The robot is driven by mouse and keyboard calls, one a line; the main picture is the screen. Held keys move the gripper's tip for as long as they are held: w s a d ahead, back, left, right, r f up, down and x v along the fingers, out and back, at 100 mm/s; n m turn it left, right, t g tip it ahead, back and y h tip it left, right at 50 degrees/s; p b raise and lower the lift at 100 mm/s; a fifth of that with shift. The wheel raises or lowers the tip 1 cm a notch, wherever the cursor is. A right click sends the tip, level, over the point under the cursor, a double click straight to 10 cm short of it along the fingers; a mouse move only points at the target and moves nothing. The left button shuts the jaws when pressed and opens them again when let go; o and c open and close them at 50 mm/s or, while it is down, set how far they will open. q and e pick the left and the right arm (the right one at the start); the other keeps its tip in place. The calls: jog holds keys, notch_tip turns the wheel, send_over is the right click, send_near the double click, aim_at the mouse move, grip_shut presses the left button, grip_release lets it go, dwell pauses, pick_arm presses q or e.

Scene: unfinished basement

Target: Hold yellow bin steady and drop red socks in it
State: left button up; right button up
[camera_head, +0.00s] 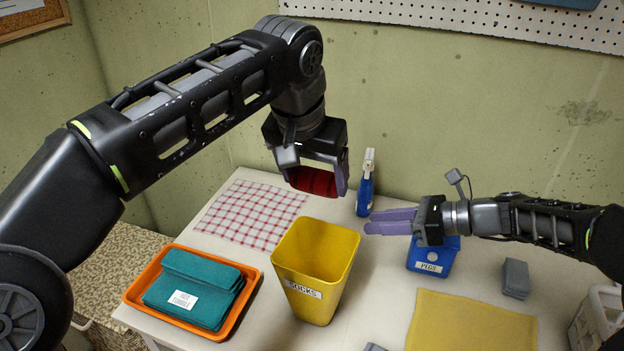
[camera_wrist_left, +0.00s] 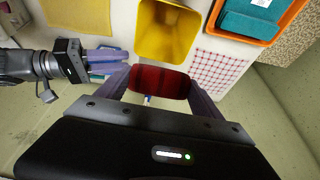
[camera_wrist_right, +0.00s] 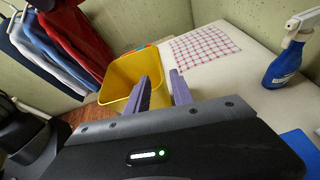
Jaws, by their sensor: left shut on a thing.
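The yellow bin (camera_head: 316,265), labelled SOCKS, stands upright on the white table, its visible inside empty. My left gripper (camera_head: 315,180) is shut on the red socks (camera_head: 308,181), a dark red bundle held above the table beyond the bin's far rim. The bundle spans between the fingers in the left wrist view (camera_wrist_left: 161,84). My right gripper (camera_head: 372,223) is open at the bin's right side, its purple fingertips close to the rim. In the right wrist view the bin (camera_wrist_right: 125,80) shows just ahead of the parted fingers; I cannot tell whether they touch it.
An orange tray (camera_head: 252,297) with folded teal cloths stands left of the bin. A checkered cloth (camera_head: 250,212) lies behind. A blue spray bottle (camera_head: 365,186), blue PEGS box (camera_head: 428,260), yellow cloth (camera_head: 470,325) and grey block (camera_head: 516,278) are to the right.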

aim_at(329, 225)
jog(key=x, duration=1.2)
jog(key=shift+c, duration=0.3)
grip_shut()
dwell(1.9)
